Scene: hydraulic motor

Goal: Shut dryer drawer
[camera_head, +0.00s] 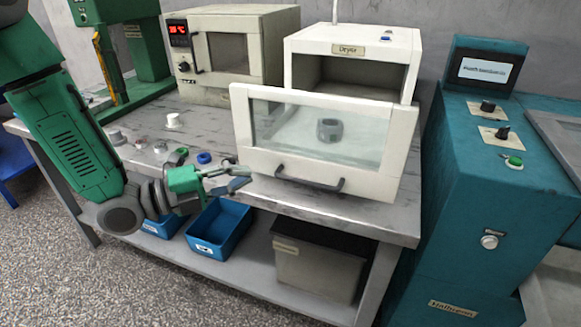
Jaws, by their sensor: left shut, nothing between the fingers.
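The white dryer (352,46), labelled "Dryer", stands on the grey workbench. Its drawer (390,155) is pulled out toward me, with a glass front and a dark bar handle (309,180) low on that front. A grey ring-shaped part (329,130) shows through the glass, inside the drawer. My left gripper (245,177) is just left of the drawer front, near its lower left corner, with its fingers shut and empty. Whether it touches the drawer I cannot tell. My right gripper is not in view.
A beige oven (232,16) with a red display stands left of the dryer. Small parts, including a blue ring (204,158) and a white knob (174,121), lie on the bench (140,125). Blue bins (220,228) and a grey bin (314,268) sit below. A teal machine (470,180) stands right.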

